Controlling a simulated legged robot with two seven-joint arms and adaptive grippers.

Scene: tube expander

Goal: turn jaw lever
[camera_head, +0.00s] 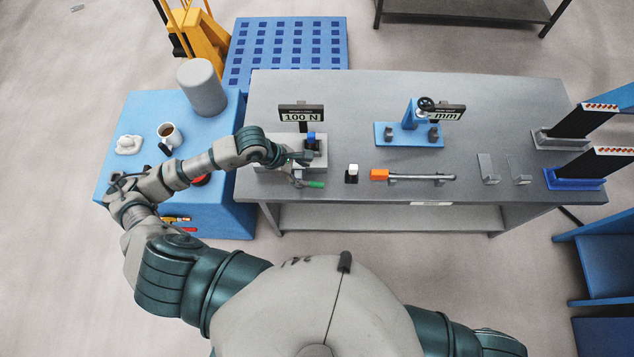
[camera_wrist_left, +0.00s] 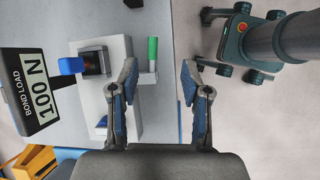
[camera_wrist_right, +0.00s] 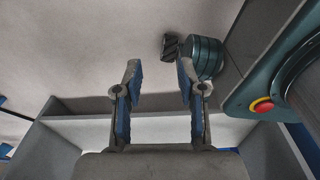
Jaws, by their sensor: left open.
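The bond load tester (camera_head: 283,176) is a light grey block at the front left of the bench, with a "100 N" display (camera_head: 301,114) behind it. Its jaw lever has a green handle (camera_head: 314,184) that sticks out at the front right. My left gripper (camera_head: 305,158) is over the tester, and hides part of it. In the left wrist view, my left gripper (camera_wrist_left: 158,80) is open, and the green handle (camera_wrist_left: 152,48) shows ahead between the fingers, apart from both. My right gripper (camera_wrist_right: 158,78) is open and empty in the right wrist view; it is not in the head view.
A white-topped small piece (camera_head: 352,172) and an orange-ended bar tool (camera_head: 410,177) lie right of the tester. A blue fixture with a mm display (camera_head: 444,113) stands farther back. A blue cabinet (camera_head: 130,108) with a mug (camera_head: 170,135) is at left. The bench's middle is clear.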

